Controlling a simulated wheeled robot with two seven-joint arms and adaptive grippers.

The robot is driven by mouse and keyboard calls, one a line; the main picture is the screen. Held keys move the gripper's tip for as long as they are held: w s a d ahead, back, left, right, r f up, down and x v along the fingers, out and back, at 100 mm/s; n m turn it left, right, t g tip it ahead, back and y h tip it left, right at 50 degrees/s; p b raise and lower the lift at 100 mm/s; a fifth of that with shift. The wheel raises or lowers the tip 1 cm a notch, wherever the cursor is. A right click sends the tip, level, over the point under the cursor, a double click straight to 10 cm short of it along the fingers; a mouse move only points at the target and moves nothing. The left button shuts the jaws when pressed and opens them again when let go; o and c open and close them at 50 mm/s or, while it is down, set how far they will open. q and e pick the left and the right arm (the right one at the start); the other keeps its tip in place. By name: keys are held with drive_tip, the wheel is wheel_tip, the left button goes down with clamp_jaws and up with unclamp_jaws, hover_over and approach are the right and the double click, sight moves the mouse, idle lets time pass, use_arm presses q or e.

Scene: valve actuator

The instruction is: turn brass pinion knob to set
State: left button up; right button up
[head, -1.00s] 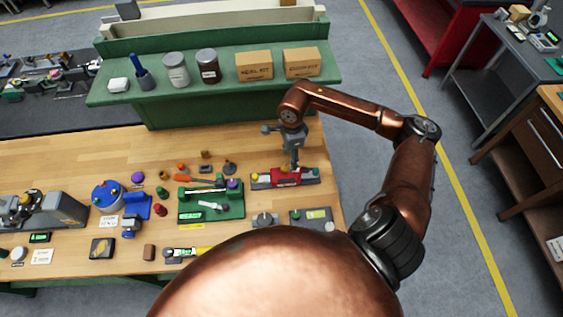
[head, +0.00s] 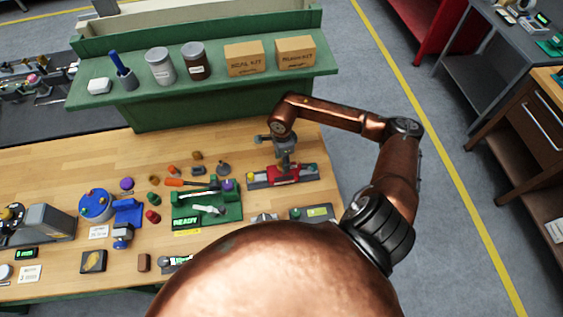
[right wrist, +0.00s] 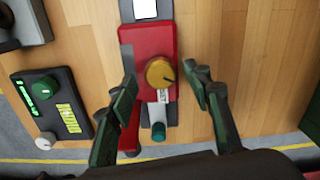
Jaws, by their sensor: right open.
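The brass pinion knob (right wrist: 160,73) is a round yellow disc with a dark pointer mark, on the red actuator body (right wrist: 141,40) in the right wrist view. My right gripper (right wrist: 161,76) is open. Its dark green fingers stand on either side of the knob, with gaps to it. In the head view my right gripper (head: 285,163) points down over the red actuator (head: 287,174) and hides the knob there. A teal knob (right wrist: 158,131) is at the near end of the actuator in the wrist view. My left gripper is not in view.
A green fixture (head: 190,216) reading READY is left of the actuator. The green shelf (head: 215,97) stands behind.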

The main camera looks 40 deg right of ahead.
drive_tip(key=shift+f, duration=0.8)
drive_tip(key=shift+c, duration=0.5)
drive_tip(key=shift+a, duration=0.1)
drive_tip(key=c, duration=1)
drive_tip(key=shift+c, duration=0.2)
